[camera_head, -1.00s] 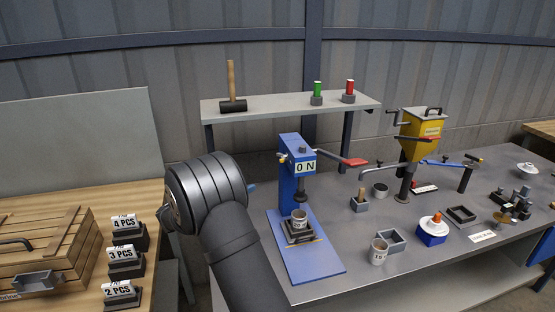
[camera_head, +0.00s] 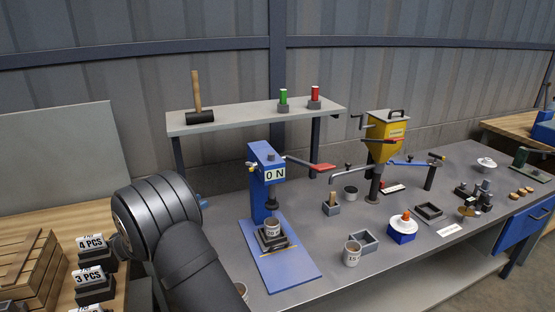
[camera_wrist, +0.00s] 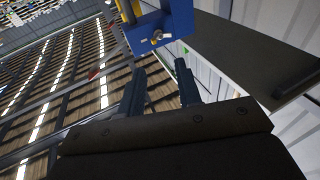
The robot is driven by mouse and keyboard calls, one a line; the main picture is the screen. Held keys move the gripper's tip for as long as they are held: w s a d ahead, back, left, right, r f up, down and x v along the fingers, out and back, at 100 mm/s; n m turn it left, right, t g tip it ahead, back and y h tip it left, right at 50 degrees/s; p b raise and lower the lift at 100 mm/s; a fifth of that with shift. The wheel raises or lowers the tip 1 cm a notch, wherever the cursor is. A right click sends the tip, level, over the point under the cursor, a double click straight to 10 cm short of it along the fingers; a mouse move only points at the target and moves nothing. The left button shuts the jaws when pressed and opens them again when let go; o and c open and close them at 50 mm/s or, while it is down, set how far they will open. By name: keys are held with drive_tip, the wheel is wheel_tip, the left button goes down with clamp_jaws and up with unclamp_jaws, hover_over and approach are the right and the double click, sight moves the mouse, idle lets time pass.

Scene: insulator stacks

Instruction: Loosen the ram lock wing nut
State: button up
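The blue press (camera_head: 262,185) stands on a blue base plate on the grey bench, with an "ON" label on its head. A small yellow part (camera_head: 251,166), perhaps the wing nut, sits on the left side of its head. In the wrist view, the blue press head (camera_wrist: 172,20) is at the top, with a small yellow part (camera_wrist: 156,36) low on it. My gripper (camera_wrist: 157,72) is open, its two dark fingers apart with nothing between them, and it points toward the press head. The head view does not show my gripper. A cup (camera_head: 272,229) stands under the press ram.
A red-handled lever (camera_head: 312,166) sticks out to the right of the press head. A shelf (camera_head: 240,117) with a mallet (camera_head: 199,112) runs behind it. A yellow hopper (camera_head: 386,135), a second cup (camera_head: 352,253) and trays stand to the right. A wooden crate (camera_head: 30,265) is at left.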

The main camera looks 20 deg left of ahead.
sight(249, 167)
drive_tip(key=d+f+n+g+y, duration=0.35)
drive_tip(key=f+g, duration=0.35)
drive_tip(key=f, duration=0.4)
drive_tip(key=s+a+f+m+g+y, duration=0.1)
drive_tip(key=s+a+f+g+y, duration=0.1)
drive_tip(key=s+f+g+y, duration=0.35)
wheel_tip(249, 167, up, 11)
drive_tip(key=m+t+y, duration=0.2)
drive_tip(key=m+y, duration=0.2)
drive_tip(key=y, duration=0.5)
drive_tip(key=w+d+r+m+t+h, duration=0.25)
drive_tip(key=d+r+m+t, duration=0.2)
drive_tip(key=d, duration=0.25)
drive_tip(key=w+d+r+m+t+h, duration=0.1)
drive_tip(key=w+d+r+m+t, duration=0.2)
drive_tip(key=w+d+r+t, duration=0.25)
drive_tip(key=shift+g, duration=0.35)
drive_tip(key=x, duration=1.5)
drive_tip(key=shift+w+d+r, duration=0.2)
drive_tip(key=shift+d+r, duration=0.1)
clamp_jaws()
